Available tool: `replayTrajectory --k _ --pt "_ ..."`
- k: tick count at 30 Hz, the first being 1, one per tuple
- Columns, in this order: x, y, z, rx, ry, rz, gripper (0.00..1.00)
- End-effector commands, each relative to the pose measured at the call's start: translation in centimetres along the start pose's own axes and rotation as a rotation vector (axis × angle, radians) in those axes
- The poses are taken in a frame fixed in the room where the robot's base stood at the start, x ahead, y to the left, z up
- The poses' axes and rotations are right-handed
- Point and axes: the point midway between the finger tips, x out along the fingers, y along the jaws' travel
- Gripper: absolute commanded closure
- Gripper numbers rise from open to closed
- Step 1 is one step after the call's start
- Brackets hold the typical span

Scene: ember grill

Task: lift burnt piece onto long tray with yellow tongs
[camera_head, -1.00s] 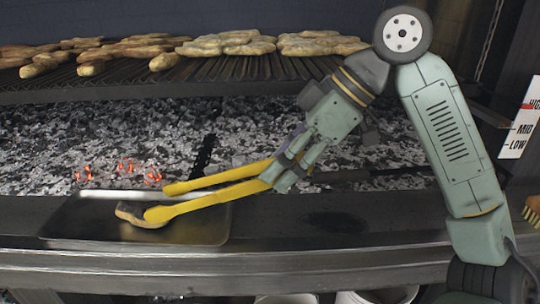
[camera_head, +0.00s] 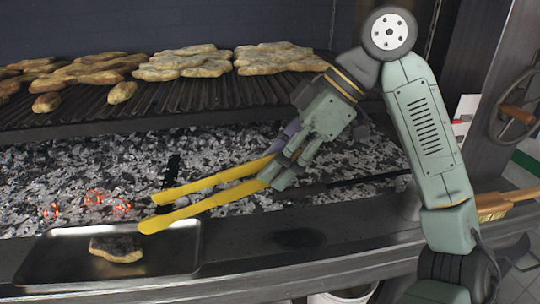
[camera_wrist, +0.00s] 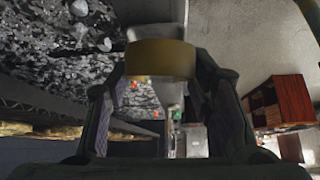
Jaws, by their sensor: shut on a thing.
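The burnt piece (camera_head: 117,249), bread-like with a blackened top, lies on the long metal tray (camera_head: 183,251), left of the tray's middle. My gripper (camera_head: 275,172) is shut on the yellow tongs (camera_head: 215,199) near their closed end. The two tong arms point left and are spread apart, with nothing between their tips. The near tip is above the tray's back right part, apart from the burnt piece. In the wrist view, a yellow band of the tongs (camera_wrist: 160,60) sits between the fingers.
Several pale bread pieces (camera_head: 190,62) lie on the raised grill grate (camera_head: 215,97). Grey coals (camera_head: 60,160) with a few glowing embers (camera_head: 108,202) lie below it. The front ledge (camera_head: 300,238) is clear right of the tray. A wheel (camera_head: 515,115) is at the right.

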Motion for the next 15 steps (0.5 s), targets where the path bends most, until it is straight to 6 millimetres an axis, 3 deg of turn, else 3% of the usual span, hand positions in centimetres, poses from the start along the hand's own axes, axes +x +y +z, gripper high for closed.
replayTrajectory --k 6,15 --pt "0.0 -0.6 0.1 -0.001 0.001 0.001 0.63" --pt "-0.4 -5.9 0.6 -0.001 0.001 0.002 0.63"
